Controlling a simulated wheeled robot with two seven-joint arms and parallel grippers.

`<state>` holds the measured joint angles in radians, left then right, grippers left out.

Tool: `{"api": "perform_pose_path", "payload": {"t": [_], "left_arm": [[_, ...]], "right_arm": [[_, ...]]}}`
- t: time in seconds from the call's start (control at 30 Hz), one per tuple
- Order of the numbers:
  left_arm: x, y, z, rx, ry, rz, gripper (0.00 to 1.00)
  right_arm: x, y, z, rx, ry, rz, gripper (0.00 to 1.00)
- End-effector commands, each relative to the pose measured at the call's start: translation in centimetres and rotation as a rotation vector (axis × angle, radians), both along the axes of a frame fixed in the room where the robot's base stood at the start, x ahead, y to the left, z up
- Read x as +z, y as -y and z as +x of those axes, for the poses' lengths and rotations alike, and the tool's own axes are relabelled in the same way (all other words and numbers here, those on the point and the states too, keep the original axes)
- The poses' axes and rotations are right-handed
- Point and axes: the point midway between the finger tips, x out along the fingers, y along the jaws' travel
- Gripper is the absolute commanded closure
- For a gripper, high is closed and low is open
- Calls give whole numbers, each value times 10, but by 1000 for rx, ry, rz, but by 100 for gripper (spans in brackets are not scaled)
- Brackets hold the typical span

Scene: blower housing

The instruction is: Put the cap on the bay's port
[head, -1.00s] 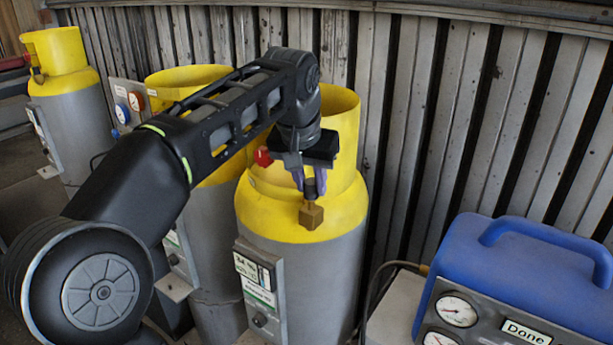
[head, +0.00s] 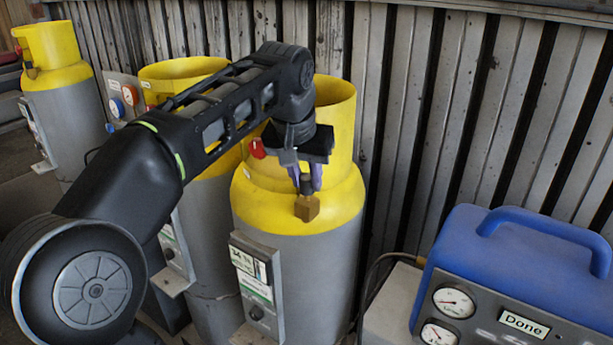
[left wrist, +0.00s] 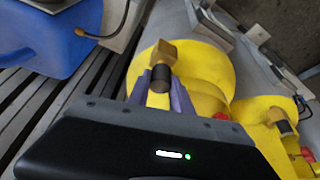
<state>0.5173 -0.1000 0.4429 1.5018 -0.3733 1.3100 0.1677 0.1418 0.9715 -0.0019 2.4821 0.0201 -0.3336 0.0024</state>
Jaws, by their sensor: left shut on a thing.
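The bay's port is a brass block (head: 307,208) on the front of the nearest yellow-and-grey cylinder (head: 310,245), just below its yellow collar. My left gripper (head: 307,182) reaches down to it from above, with purple fingers shut on a short dark cap (head: 306,185). The cap lines up with the brass block and appears to touch it. The left wrist view shows the dark cap (left wrist: 160,78) between the fingers (left wrist: 161,88), against the brass block (left wrist: 165,53). I cannot tell how far the cap is seated. My right gripper is out of view.
A red knob (head: 257,148) is close left of the gripper. Other yellow-topped cylinders (head: 55,55) stand to the left. A blue machine (head: 515,255) with gauges and a "Done" display stands at the right. A ribbed metal wall (head: 450,120) is close behind.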

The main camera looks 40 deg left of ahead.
Motion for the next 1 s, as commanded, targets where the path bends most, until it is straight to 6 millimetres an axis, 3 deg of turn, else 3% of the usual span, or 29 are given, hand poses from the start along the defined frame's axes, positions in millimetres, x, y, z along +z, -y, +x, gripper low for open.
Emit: {"api": "perform_pose_path", "payload": {"t": [0.73, 0.77, 1.0], "left_arm": [[-18, 0, 0, 0, 1, 0, 100], [-18, 0, 0, 0, 1, 0, 72], [-17, 0, 0, 0, 1, 0, 53]], "right_arm": [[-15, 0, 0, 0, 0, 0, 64], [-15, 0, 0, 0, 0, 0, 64], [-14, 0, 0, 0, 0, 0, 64]]}}
